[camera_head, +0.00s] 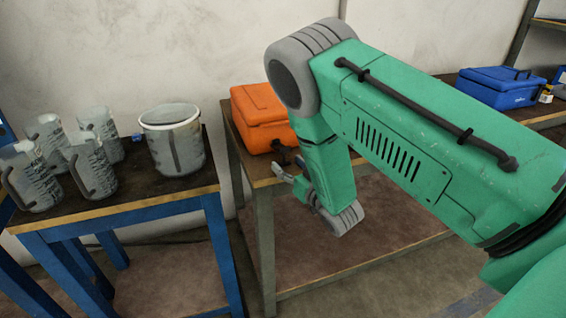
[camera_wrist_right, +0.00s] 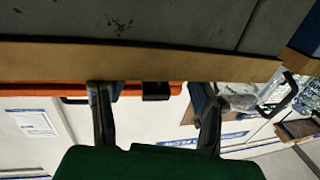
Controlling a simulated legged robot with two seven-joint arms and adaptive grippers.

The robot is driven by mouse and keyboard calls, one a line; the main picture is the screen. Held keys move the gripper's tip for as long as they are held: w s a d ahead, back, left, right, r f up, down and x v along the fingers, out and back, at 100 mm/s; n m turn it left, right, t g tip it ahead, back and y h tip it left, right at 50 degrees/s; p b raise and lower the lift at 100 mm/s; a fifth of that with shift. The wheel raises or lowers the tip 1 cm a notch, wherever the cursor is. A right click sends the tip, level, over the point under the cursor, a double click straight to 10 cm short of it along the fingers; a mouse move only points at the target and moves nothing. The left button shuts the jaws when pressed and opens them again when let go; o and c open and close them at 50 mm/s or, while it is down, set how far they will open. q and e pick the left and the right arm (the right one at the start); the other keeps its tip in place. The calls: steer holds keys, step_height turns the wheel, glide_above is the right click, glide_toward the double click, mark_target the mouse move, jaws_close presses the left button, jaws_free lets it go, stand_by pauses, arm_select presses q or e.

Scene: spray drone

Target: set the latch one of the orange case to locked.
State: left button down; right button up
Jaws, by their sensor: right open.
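The orange case (camera_head: 260,108) sits shut on a wooden-topped table at the back middle. Its right part is hidden behind my right arm. My right gripper (camera_head: 283,164) is at the table's front edge, low in front of the case, and is mostly hidden by the arm. In the right wrist view, the two fingers of my right gripper (camera_wrist_right: 150,92) are spread apart with nothing held. Between them shows an orange strip of the case (camera_wrist_right: 133,89) with a dark latch (camera_wrist_right: 156,91). I cannot tell the latch's setting. My left gripper is not in view.
A blue-framed table (camera_head: 120,212) at left holds several clear jugs and a white bucket (camera_head: 173,138). A blue case (camera_head: 500,86) stands on the bench at right. The table edge (camera_wrist_right: 140,60) runs close to my right fingers.

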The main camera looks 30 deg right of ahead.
steer(key=shift+w+d, duration=0.2)
steer(key=shift+w, duration=0.9)
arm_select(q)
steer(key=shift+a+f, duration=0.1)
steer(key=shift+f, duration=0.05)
arm_select(e)
steer(key=shift+w+a, duration=0.1)
steer(key=shift+a, duration=0.2)
